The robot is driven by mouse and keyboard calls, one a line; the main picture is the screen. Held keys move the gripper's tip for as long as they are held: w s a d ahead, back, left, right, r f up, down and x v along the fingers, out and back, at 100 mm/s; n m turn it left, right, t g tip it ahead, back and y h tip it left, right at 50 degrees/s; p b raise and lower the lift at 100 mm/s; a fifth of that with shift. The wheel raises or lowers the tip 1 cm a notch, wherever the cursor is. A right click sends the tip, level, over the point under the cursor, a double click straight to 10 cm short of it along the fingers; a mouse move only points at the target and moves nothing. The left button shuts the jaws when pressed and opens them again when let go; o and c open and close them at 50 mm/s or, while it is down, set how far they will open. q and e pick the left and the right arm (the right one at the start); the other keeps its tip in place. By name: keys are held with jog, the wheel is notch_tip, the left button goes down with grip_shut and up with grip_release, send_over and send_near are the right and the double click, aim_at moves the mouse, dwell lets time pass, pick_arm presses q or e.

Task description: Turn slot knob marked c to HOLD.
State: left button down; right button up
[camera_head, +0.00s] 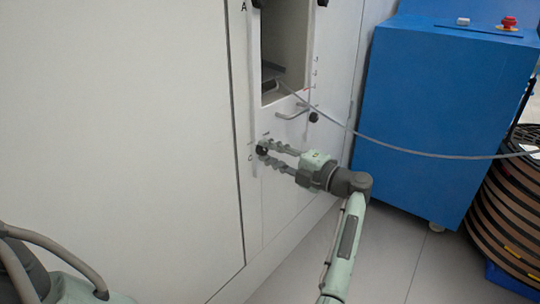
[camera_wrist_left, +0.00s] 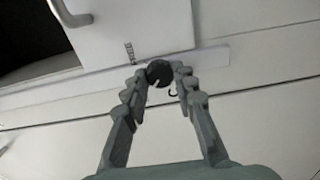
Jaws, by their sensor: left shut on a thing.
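The black knob marked C (camera_head: 261,150) sits low on the narrow front panel of the white cabinet, with the small letter to its lower left. My left gripper (camera_head: 266,155) reaches it from the right, shut on it with a finger on either side. In the left wrist view the round knob (camera_wrist_left: 159,72) lies between the fingertips of the gripper (camera_wrist_left: 158,80). A small pale mark shows at its lower edge. A small printed label (camera_wrist_left: 129,54) lies beside it, too small to read surely. My right gripper is not in view.
Above the knob are a bar handle (camera_head: 292,112), another black knob (camera_head: 313,117) and an open slot (camera_head: 284,50). A pale strand (camera_head: 410,152) runs from the slot to the right. A blue cabinet (camera_head: 440,110) and stacked dark reels (camera_head: 508,215) stand at the right.

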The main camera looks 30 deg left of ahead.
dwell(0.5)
pick_arm(q)
jog(key=c, duration=1.2)
grip_release()
jog(key=shift+d, duration=0.1)
jog(key=d, duration=1.2)
jog(key=shift+s, duration=0.45)
